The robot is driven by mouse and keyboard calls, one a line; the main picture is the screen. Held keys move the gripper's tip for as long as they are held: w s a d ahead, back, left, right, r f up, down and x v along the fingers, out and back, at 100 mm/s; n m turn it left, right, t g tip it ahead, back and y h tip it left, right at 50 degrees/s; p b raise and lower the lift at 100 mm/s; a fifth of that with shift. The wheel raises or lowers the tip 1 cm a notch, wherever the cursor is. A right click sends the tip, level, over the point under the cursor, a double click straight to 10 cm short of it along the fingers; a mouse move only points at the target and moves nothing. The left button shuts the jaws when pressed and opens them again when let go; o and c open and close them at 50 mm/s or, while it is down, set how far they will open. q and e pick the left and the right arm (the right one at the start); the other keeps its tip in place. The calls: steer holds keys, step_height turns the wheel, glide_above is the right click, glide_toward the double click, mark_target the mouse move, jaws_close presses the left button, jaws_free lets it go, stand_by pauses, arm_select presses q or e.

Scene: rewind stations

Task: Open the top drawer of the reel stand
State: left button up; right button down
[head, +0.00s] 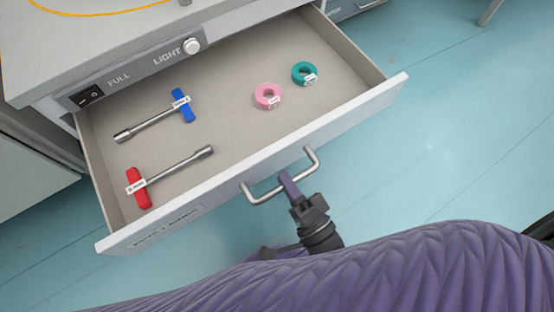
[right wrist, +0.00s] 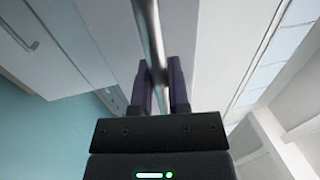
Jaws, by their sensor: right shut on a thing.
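The top drawer (head: 255,164) of the reel stand (head: 75,42) is pulled far out in the head view, its inside in plain sight. A metal bar handle (head: 262,197) sits on its front. My right gripper (head: 287,184) is at the handle, and its fingers are shut on the bar. In the right wrist view the handle bar (right wrist: 149,35) runs between the two purple fingers (right wrist: 161,88). My left gripper is not in view.
In the drawer lie a blue-handled tool (head: 182,105), a red-handled tool (head: 138,188), a pink ring (head: 267,96) and a teal ring (head: 304,74). A light knob (head: 192,46) and a switch (head: 86,97) are on the stand above. Blue floor (head: 450,150) is clear at right.

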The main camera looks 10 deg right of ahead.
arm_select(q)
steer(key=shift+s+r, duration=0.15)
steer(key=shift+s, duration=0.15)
arm_select(e)
steer(key=shift+s+d, duration=0.15)
steer(key=shift+s, duration=0.35)
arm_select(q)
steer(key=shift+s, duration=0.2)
